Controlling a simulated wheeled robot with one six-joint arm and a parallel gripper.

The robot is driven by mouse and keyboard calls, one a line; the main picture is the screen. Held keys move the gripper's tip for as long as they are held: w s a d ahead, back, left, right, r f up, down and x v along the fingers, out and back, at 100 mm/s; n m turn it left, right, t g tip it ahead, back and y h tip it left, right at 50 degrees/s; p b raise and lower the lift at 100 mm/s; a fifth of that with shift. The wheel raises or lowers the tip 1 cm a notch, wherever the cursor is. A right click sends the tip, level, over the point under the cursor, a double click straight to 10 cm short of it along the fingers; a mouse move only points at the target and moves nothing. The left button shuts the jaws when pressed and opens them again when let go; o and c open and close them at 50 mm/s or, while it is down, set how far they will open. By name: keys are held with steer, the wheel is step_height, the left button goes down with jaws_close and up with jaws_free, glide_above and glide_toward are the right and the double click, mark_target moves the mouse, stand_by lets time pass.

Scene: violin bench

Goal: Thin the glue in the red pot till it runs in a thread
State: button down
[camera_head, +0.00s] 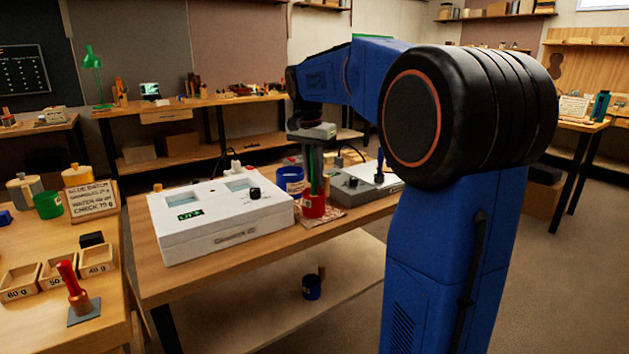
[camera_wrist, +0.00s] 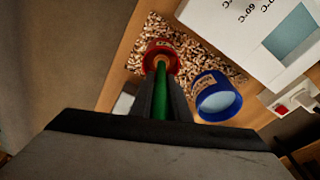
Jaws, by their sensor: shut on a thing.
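The red pot (camera_head: 314,205) stands on a speckled mat on the middle bench, right of the white box. In the wrist view the red pot (camera_wrist: 153,47) shows just beyond my fingertips, with brownish stuff at its mouth. My gripper (camera_head: 314,160) points down above the red pot and is shut on a green stick (camera_wrist: 160,95). The stick's lower end reaches to or into the pot; how deep I cannot tell. A blue pot (camera_head: 291,179) with a label stands beside the red one, and shows open with pale contents in the wrist view (camera_wrist: 217,101). The glue's thickness cannot be seen.
The white box (camera_head: 222,222) with two windows and a green display fills the bench's left. A grey device (camera_head: 358,186) stands right of the pots. A front-left table holds a green pot (camera_head: 48,204), a lettered card (camera_head: 91,198) and weight trays (camera_head: 57,272).

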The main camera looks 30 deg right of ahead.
steer(key=shift+r, duration=4.9)
